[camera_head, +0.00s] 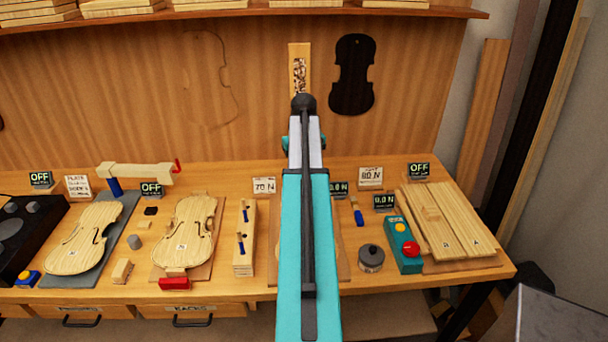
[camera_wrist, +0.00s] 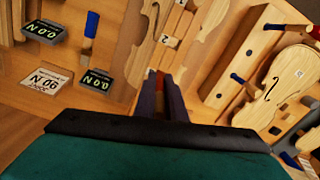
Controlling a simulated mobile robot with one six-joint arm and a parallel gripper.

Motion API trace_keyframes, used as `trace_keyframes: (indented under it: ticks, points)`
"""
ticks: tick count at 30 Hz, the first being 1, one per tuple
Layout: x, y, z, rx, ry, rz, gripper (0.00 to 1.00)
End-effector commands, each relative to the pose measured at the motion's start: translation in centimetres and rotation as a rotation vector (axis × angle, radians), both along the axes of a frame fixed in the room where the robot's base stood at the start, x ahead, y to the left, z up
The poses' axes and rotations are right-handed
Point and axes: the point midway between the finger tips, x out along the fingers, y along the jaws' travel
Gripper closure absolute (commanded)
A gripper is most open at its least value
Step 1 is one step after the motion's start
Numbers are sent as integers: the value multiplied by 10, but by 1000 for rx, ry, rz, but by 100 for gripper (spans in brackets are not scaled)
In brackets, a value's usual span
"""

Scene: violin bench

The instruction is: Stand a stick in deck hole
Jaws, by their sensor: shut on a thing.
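My gripper (camera_wrist: 164,102) is seen end-on in the wrist view, its dark fingers close together on a small reddish-brown piece (camera_wrist: 158,80), mostly hidden between them; I cannot tell its full shape. In the head view my arm hides the gripper. A pale wooden block (camera_head: 243,262) with blue-ended sticks (camera_head: 241,245) lies left of my arm; it also shows in the wrist view (camera_wrist: 240,62). A violin plate (camera_wrist: 203,38) lies beyond the fingers in the wrist view, mostly hidden by my arm in the head view.
Violin bodies (camera_head: 192,232) (camera_head: 83,238) lie to the left. A grey round pot (camera_head: 371,259), a teal box with a red button (camera_head: 403,245) and long boards (camera_head: 465,215) stand to the right. Small signs (camera_head: 370,177) line the back. A shelf (camera_head: 220,14) runs above.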

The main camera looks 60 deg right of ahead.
Motion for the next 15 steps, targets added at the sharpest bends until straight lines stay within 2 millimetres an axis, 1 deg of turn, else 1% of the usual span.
trace_keyframes:
  ticks: [15]
  points:
    - [0,0,-9,0,0,0,100]
